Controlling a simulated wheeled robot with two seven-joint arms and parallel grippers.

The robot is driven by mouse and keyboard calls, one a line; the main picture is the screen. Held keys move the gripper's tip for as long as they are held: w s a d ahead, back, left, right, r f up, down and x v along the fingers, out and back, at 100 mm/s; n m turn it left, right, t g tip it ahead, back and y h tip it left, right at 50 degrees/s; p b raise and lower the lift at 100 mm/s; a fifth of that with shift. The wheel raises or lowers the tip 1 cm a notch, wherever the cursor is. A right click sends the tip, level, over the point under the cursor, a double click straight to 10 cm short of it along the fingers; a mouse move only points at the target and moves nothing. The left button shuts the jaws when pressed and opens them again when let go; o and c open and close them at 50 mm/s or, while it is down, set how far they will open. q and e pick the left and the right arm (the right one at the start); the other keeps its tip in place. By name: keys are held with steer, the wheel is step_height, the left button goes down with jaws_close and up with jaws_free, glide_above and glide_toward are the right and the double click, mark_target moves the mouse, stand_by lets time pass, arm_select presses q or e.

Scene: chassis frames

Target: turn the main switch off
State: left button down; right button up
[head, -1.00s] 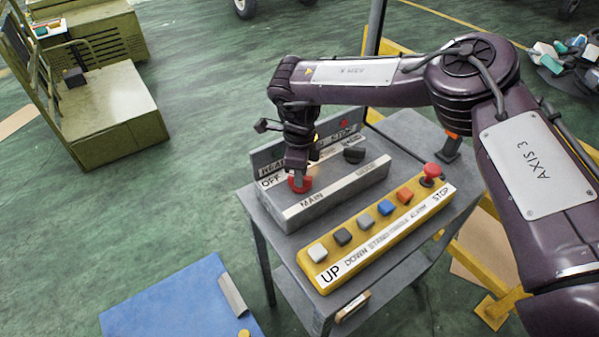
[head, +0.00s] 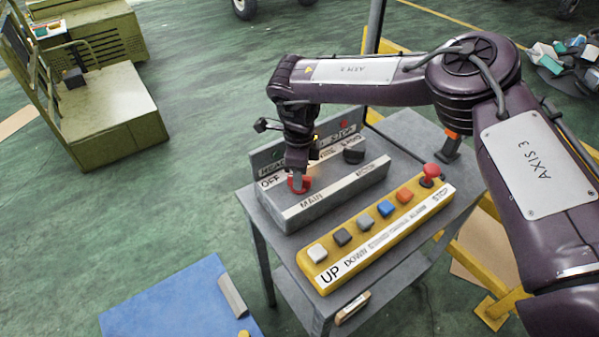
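The grey main switch box (head: 330,197) lies on a grey cart, with "MAIN" on its front and "OFF" at the left end of its top. The red main switch knob (head: 306,186) sits on the box beside the "OFF" mark. My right gripper (head: 298,177) points down at the red knob, with its fingers at or around it. The arm and fingers hide part of the knob, so its exact angle and the finger gap cannot be told. A second, black knob (head: 354,156) sits farther right on the same box. My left gripper is not in view.
A yellow button panel (head: 385,234) with several coloured buttons and a red stop button (head: 431,172) lies in front of the box. An upright sign plate (head: 266,158) stands behind it. The grey cart (head: 407,128) has little free top. A blue platform (head: 170,300) is at lower left.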

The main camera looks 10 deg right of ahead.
step_height(320, 180, up, 6)
steer(key=shift+r+b, duration=0.25)
steer(key=shift+b, duration=0.75)
steer(key=shift+r, duration=0.55)
